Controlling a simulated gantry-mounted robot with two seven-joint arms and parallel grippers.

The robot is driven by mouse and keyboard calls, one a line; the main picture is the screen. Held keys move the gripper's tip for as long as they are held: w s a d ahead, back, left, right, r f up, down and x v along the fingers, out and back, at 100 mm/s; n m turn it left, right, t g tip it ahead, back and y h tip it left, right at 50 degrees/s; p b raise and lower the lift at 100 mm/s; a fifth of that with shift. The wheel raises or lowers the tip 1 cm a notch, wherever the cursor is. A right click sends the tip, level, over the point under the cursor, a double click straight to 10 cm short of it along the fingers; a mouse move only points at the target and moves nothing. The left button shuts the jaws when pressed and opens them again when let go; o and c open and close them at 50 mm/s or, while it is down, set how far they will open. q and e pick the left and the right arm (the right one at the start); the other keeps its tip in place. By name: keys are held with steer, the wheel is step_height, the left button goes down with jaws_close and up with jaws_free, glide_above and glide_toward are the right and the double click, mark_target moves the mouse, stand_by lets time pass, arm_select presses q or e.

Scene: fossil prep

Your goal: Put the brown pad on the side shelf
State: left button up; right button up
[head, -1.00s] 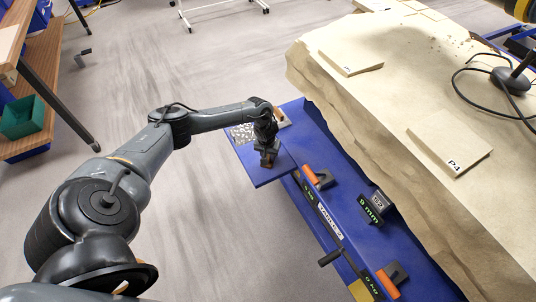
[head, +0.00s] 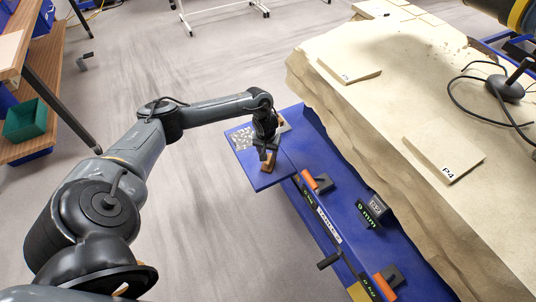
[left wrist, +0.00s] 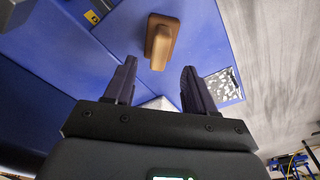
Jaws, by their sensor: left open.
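The brown pad (head: 268,163) rests on the blue side shelf (head: 262,182), near its middle. In the left wrist view the pad (left wrist: 162,40) shows a flat base with a raised grip. My left gripper (head: 265,149) is open and empty just above the pad. In the left wrist view the pad lies beyond and between the spread fingertips (left wrist: 159,68), and I see a gap between it and them. My right gripper is not in view.
A speckled card (head: 242,138) lies on the shelf's far left corner. Orange-handled tools (head: 310,180) and a dark label block (head: 374,204) stand on the blue ledge. The large sandy block (head: 400,90) fills the right side. Open floor lies left of the shelf.

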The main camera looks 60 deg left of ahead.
arm_select(q)
steer(key=s+d+m+t+h+p, duration=0.15)
steer(key=d+m+t, duration=0.6)
steer(key=d, duration=2.45)
steer(key=s+r+m+g, duration=0.1)
steer(key=s+r, duration=0.3)
steer(key=s, duration=0.4)
steer(key=s+r+m+g, duration=0.2)
steer(key=s+r+g, duration=0.2)
steer(key=s, duration=0.4)
steer(key=shift+s+a+r, duration=0.3)
steer(key=shift+a+r, duration=0.15)
